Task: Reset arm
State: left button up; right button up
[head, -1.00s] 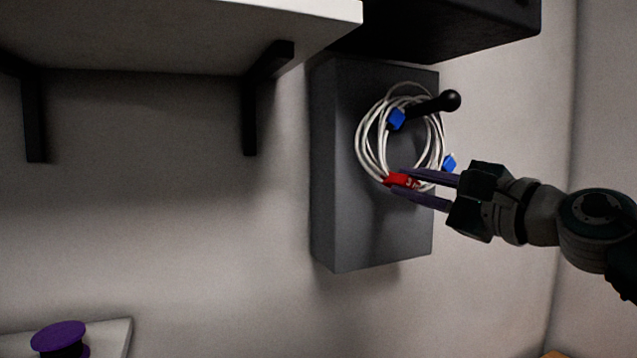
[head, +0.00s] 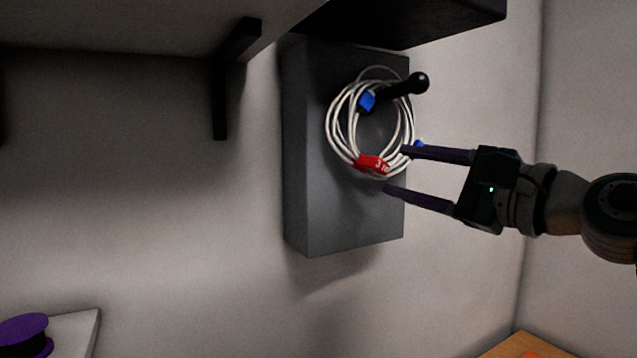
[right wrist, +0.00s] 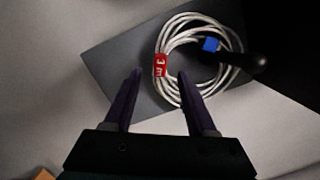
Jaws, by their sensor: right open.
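My right gripper (head: 397,170) is open and empty, just to the right of and in front of the lower part of a coiled white cable (head: 337,128). The cable hangs on a black peg with a round knob (head: 417,83) on a grey wall box (head: 345,225). A red tag (head: 372,165) is wrapped around the bottom of the coil, and a blue connector (head: 367,101) sits near the peg. In the right wrist view my open fingers (right wrist: 156,82) point toward the coil, with the red tag (right wrist: 160,65) beyond the gap between them. My left gripper is not in view.
A shelf with a black bracket (head: 233,80) is at upper left. A black box (head: 430,22) overhangs the peg from above. A wooden surface (head: 525,346) shows at lower right.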

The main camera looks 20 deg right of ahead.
jog(key=s+d+r+m+t+h+b, duration=0.2)
jog(key=s+m+t+h, duration=0.55)
jog(key=m, duration=1.15)
jog(key=s+d+f+m+g+h, duration=0.1)
jog(key=s+f+m+g+h, duration=0.15)
jog(key=f+m+g, duration=0.4)
jog(key=s+d+f+m+g+h, duration=0.1)
jog(key=s+d+m+g+h, duration=0.15)
jog(key=m, duration=0.75)
jog(key=s+a+f+m+g+y, duration=0.35)
jog(key=f+m+g, duration=0.35)
jog(key=f, duration=0.5)
jog(key=s+a+f+m+g+y, duration=0.6)
jog(key=s+a+f, duration=0.3)
jog(key=s+a, duration=0.45)
notch_tip(320, 180, up, 18)
jog(key=p, duration=1.8)
jog(key=shift+w+f+h, duration=0.15)
jog(key=shift+w+h, duration=0.15)
jog(key=shift+h, duration=0.1)
